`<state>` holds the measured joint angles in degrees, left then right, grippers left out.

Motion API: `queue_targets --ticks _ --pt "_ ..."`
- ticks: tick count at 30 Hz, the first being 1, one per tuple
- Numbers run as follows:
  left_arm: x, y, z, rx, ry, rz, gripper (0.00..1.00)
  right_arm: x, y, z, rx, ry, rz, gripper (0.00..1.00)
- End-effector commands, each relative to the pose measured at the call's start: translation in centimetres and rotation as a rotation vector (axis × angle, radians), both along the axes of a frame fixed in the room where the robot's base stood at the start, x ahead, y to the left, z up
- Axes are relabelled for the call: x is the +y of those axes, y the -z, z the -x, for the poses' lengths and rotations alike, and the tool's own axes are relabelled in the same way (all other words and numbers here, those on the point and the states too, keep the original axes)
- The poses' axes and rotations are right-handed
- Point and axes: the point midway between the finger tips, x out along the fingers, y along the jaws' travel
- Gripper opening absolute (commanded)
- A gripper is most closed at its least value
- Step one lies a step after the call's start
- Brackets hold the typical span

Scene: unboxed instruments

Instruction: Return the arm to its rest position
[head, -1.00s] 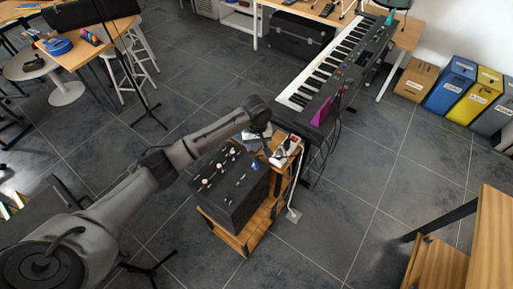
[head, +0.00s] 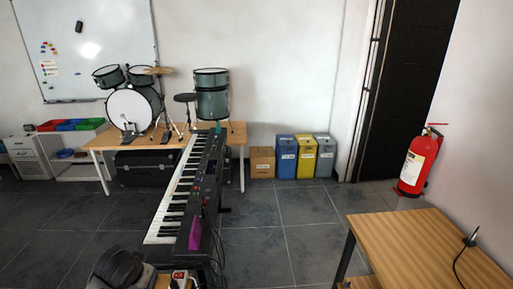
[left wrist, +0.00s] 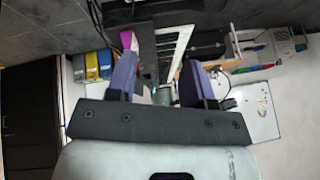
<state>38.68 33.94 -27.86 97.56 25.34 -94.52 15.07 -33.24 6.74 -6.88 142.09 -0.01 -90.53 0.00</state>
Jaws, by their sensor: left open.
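My left gripper (left wrist: 159,62) shows in the left wrist view with its two dark fingers spread apart, open. I see nothing held between them; the keyboard shows in the gap, well beyond the fingertips. In the head view only a dark rounded part of my left arm (head: 118,268) shows at the bottom edge, left of the keyboard's near end. The left gripper itself is not visible there. My right gripper is in neither view.
A keyboard (head: 178,190) with a purple object (head: 195,233) on it stretches ahead. A power strip (head: 181,279) lies near its front end. A wooden table (head: 425,250) stands at right. Bins (head: 286,157), a drum kit (head: 133,107) and a fire extinguisher (head: 416,162) are farther back. Open floor lies between.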

Motion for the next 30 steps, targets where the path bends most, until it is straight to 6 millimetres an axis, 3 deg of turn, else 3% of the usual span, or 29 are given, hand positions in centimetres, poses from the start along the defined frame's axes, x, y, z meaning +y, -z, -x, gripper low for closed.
queue_targets --ticks 1,4,7,11,17,24,30 --pt "-1.4 -2.3 -0.1 -0.078 0.071 -0.033 0.47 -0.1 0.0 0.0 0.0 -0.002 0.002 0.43" --pt "-3.9 -4.8 1.1 -0.201 0.185 -0.098 0.47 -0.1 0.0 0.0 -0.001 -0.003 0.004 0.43" --pt "-6.1 -5.7 3.6 -0.299 0.254 -0.129 0.47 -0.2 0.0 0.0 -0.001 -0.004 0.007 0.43" --pt "-8.1 -4.9 8.2 -0.377 0.267 -0.105 0.47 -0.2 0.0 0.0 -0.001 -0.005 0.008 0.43" --pt "-9.2 -0.6 16.2 -0.358 0.197 0.0 0.47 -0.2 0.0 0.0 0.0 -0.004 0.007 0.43" --pt "-9.9 7.4 25.9 -0.149 0.109 0.127 0.47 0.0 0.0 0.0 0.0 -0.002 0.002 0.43" --pt "-10.5 12.5 32.2 0.032 0.063 0.176 0.47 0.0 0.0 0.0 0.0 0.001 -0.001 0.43"
